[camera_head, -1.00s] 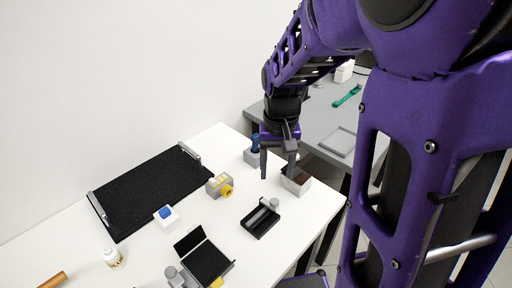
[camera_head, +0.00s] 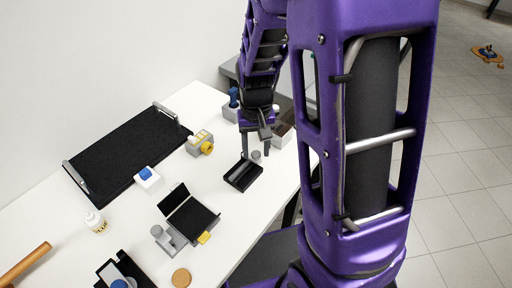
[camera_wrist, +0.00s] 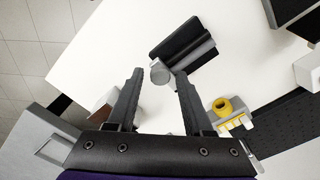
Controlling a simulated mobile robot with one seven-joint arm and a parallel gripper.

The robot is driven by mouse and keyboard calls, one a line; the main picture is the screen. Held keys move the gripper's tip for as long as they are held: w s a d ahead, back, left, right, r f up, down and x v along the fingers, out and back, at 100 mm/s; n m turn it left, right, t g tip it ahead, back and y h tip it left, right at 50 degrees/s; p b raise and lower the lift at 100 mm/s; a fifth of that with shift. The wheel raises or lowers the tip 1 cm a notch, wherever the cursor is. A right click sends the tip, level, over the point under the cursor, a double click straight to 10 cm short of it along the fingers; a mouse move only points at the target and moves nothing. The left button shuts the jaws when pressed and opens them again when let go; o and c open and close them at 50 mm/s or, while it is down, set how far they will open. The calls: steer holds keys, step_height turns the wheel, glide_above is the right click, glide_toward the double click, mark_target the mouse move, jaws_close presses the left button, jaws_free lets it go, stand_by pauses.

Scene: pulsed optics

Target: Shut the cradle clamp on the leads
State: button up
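A small black cradle (camera_head: 243,176) with a grey bar and a round grey knob (camera_head: 256,155) lies on the white table; I take it for the cradle clamp. In the wrist view the cradle (camera_wrist: 182,40) lies beyond my fingertips, and its knob (camera_wrist: 160,72) appears between them. My gripper (camera_head: 255,151) points down at the cradle's far end. In the wrist view my gripper (camera_wrist: 158,76) is open with nothing held. I cannot tell whether the fingers touch the knob. No leads can be made out.
A hinged black case (camera_head: 190,219) stands open nearer me. A grey block with a yellow knob (camera_head: 207,148), a blue-topped white box (camera_head: 148,178), a bottle (camera_head: 95,221) and a black board (camera_head: 125,150) share the white table (camera_head: 120,240). An open-topped box (camera_head: 283,128) is close beside my gripper.

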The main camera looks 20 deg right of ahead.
jaws_close()
steer(key=shift+f, duration=0.1)
steer(key=shift+d+f+b, duration=0.1)
steer(key=shift+f+b, duration=0.1)
steer(key=shift+b, duration=0.5)
steer(key=shift+s+d+f+t+y+b, duration=0.15)
steer(key=shift+s+t+y+b, duration=0.1)
steer(key=shift+t+y+b, duration=0.5)
steer(key=shift+h, duration=0.25)
steer(key=shift+o, duration=1.3)
jaws_free()
